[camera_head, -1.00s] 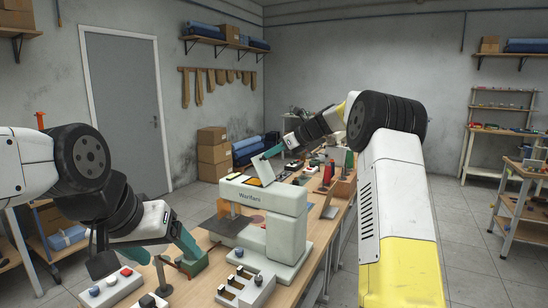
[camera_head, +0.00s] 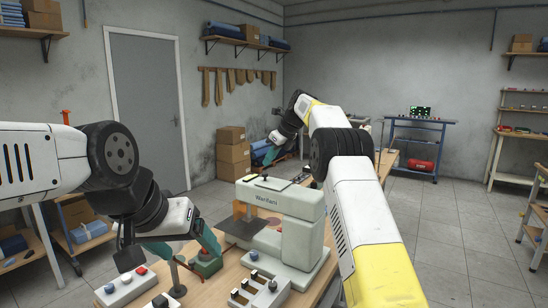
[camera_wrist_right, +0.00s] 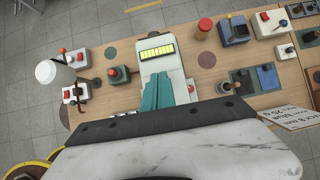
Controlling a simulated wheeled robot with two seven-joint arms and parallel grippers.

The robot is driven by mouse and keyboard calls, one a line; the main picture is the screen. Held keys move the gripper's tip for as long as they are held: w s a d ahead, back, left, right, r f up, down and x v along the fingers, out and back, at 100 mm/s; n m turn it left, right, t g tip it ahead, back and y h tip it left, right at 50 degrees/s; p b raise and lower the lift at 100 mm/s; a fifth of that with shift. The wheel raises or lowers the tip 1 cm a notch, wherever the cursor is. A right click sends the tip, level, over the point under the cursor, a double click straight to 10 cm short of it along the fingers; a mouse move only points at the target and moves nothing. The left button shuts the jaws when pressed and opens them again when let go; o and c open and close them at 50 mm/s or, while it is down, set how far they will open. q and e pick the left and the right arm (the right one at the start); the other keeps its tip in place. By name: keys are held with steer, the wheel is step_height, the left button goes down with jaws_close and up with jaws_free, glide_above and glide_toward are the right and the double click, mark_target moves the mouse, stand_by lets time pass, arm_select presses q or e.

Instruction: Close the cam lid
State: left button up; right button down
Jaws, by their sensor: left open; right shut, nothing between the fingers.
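The white machine marked "Warifani" (camera_head: 283,200) stands on the wooden table and also shows in the right wrist view (camera_wrist_right: 172,68). Its cam lid (camera_head: 255,184) looks flat on the machine's top, with a small dark piece on it; I cannot tell whether it is fully seated. My right gripper (camera_head: 268,160) is shut and empty, its teal fingertips just above or touching the lid area. In the right wrist view, the shut fingers (camera_wrist_right: 160,88) hide part of the top. My left gripper (camera_head: 210,242) is open, low beside a green button box (camera_head: 207,264).
A switch box (camera_head: 125,286) and a white block with several slots (camera_head: 258,291) stand at the table's front. More control boxes (camera_wrist_right: 236,30) stand along the table (camera_wrist_right: 205,75).

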mark_target(274, 180)
steer(key=shift+a+x, duration=0.2)
steer(key=shift+x, duration=1.75)
steer(key=shift+w, duration=0.1)
